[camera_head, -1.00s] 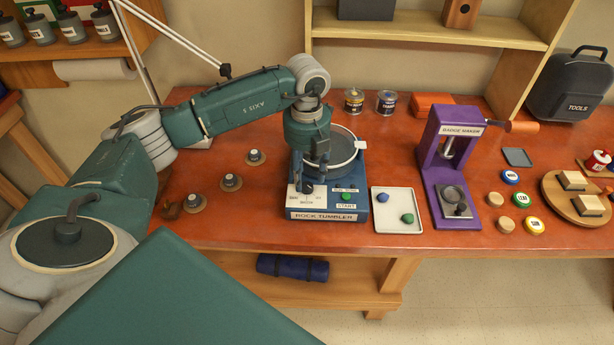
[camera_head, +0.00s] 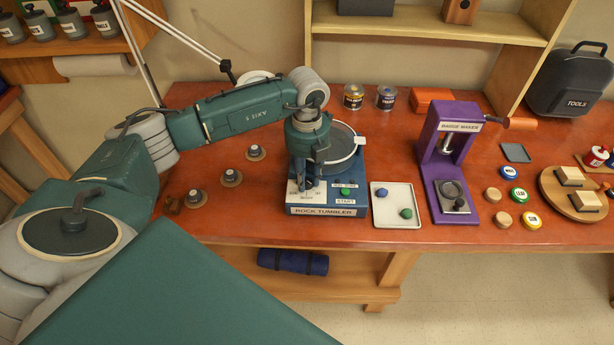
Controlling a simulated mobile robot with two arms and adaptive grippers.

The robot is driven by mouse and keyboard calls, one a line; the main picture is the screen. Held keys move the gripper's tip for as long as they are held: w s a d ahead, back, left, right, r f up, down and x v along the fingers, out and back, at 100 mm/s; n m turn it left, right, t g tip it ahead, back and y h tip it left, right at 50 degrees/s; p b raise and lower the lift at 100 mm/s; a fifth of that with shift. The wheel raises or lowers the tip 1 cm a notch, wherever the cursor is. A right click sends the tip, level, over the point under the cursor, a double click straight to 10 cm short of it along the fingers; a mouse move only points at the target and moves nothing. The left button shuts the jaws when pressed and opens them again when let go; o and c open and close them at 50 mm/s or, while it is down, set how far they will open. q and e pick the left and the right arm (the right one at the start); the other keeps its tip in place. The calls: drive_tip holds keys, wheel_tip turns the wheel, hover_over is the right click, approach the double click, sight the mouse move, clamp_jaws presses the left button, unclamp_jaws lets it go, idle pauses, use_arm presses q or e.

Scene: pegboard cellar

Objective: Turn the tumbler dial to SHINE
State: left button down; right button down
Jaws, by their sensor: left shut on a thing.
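The rock tumbler (camera_head: 322,210) stands on the red-brown workbench, a blue machine with a white control panel and a green START button (camera_head: 345,192). Its dark dial (camera_head: 308,184) sits on the left part of the panel, mostly covered by my gripper. My left gripper (camera_head: 307,182) points down from above and is shut on the dial. The dial's pointer direction cannot be made out, and the small labels around it are partly hidden and too small to read surely. My right gripper is not in view.
A white tray (camera_head: 379,216) with a blue and a green stone is right of the tumbler. The purple badge maker (camera_head: 430,170) stands beyond it. Several small round pieces (camera_head: 231,178) lie left of the tumbler. Two tins (camera_head: 386,98) stand behind.

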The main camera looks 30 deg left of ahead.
use_arm(q)
drive_tip(key=m+b, duration=0.3)
drive_tip(key=b, duration=0.1)
drive_tip(key=shift+f+m, duration=0.2)
drive_tip(key=shift+m, duration=0.2)
drive_tip(key=m+b, duration=0.4)
drive_tip(key=m, duration=0.1)
drive_tip(key=shift+m+b, duration=0.3)
drive_tip(key=m+b, duration=0.3)
drive_tip(key=m, duration=0.2)
drive_tip(key=shift+r+b, duration=0.15)
drive_tip(key=shift+b, duration=0.15)
drive_tip(key=m+b, duration=0.2)
drive_tip(key=m, duration=0.3)
drive_tip(key=shift+r, duration=0.1)
drive_tip(key=shift+m, duration=0.3)
drive_tip(key=c, duration=1.4)
unclamp_jaws()
